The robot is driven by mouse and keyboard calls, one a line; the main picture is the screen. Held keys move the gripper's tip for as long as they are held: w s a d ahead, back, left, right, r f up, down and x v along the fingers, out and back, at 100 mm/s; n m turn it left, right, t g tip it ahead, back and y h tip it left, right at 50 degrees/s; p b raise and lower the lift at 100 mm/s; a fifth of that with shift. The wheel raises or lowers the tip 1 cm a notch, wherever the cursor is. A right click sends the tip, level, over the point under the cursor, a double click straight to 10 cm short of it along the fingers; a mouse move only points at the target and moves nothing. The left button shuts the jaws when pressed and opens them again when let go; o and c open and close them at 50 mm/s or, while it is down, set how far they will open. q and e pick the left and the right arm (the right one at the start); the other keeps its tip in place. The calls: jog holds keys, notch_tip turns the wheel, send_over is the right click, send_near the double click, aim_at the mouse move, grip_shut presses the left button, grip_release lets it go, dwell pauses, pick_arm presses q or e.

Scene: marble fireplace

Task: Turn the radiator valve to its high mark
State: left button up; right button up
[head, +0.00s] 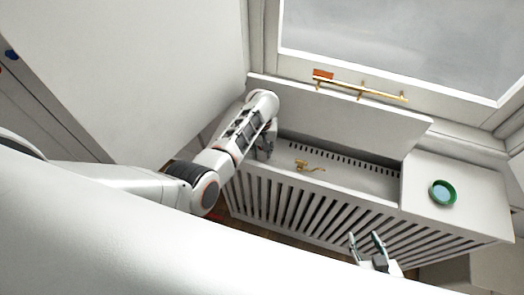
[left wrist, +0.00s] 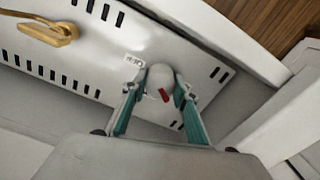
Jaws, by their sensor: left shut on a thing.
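The radiator valve is a round white knob (left wrist: 160,76) with a red mark (left wrist: 163,96), on a white slotted panel. A small pale label (left wrist: 133,60) sits beside it; its print is too small to read. My left gripper (left wrist: 159,92) is shut on the knob, one teal-padded finger on each side. In the head view the left gripper (head: 265,147) reaches into the left end of the open radiator cover (head: 330,215), and the knob is hidden there. My right gripper (head: 365,237) is open and empty in front of the slatted front.
A brass handle (head: 308,166) lies on the slotted panel right of my left gripper. A green-rimmed dish (head: 442,193) stands on the cover's right top. A raised lid (head: 340,110) stands behind the opening, below a brass window stay (head: 360,90). A white wall closes the left.

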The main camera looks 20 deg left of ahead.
pick_arm(q)
jog(key=o, duration=1.1)
jog(key=shift+s+f, duration=0.1)
